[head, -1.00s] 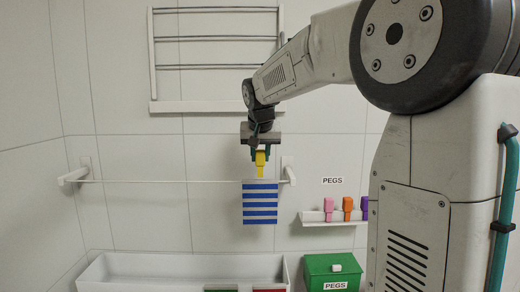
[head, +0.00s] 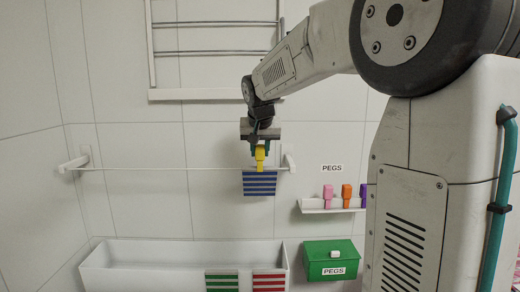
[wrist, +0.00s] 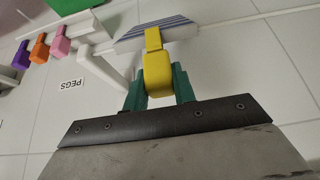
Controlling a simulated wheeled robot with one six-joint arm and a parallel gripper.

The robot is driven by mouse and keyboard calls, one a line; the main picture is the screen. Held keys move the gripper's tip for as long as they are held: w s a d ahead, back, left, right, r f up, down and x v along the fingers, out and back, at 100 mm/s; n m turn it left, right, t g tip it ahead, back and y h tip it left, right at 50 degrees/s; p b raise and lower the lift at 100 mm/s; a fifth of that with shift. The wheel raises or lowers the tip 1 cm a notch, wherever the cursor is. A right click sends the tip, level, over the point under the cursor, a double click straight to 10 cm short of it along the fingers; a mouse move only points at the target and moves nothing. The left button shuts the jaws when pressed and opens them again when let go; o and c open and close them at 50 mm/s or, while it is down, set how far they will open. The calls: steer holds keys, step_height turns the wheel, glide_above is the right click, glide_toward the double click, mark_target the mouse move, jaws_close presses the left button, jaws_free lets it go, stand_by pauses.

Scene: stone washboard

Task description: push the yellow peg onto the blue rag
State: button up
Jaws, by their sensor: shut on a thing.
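My gripper (head: 260,150) is shut on the yellow peg (head: 261,153), which points down at the top edge of the blue-and-white striped rag (head: 260,184). The rag hangs at the right end of the thin line and looks short, with closely squeezed stripes. In the wrist view the peg (wrist: 157,72) sits between my green fingers (wrist: 158,92), its narrow end overlapping the rag (wrist: 180,31). I cannot tell whether the peg is clipped around the rag and line or only in front of them.
The line ends at a white bracket (head: 289,162) close right of my gripper. A shelf (head: 315,206) holds pink, orange and purple pegs. Below are a green pegs box (head: 331,250) and a white trough (head: 150,262) with green (head: 222,281) and red (head: 269,281) striped rags.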

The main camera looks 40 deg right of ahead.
steer(key=shift+f, duration=0.25)
steer(key=o, duration=1.1)
steer(key=shift+f, duration=0.1)
steer(key=v, duration=0.8)
steer(key=shift+d, duration=0.1)
steer(key=s+a+f+n+g+y, duration=0.1)
steer(key=s+a+f, duration=0.4)
steer(key=s, duration=0.5)
steer(key=s+a+f+n+g+y, duration=0.1)
steer(key=s+a+f+n, duration=0.2)
steer(key=s+a+f, duration=0.3)
steer(key=s+a+f+n+g+y, duration=0.1)
steer(key=s+a+f, duration=0.5)
steer(key=s, duration=0.9)
steer(key=shift+s+f+n+g, duration=0.35)
steer(key=shift+f+n+g, duration=0.05)
steer(key=shift+n, duration=0.5)
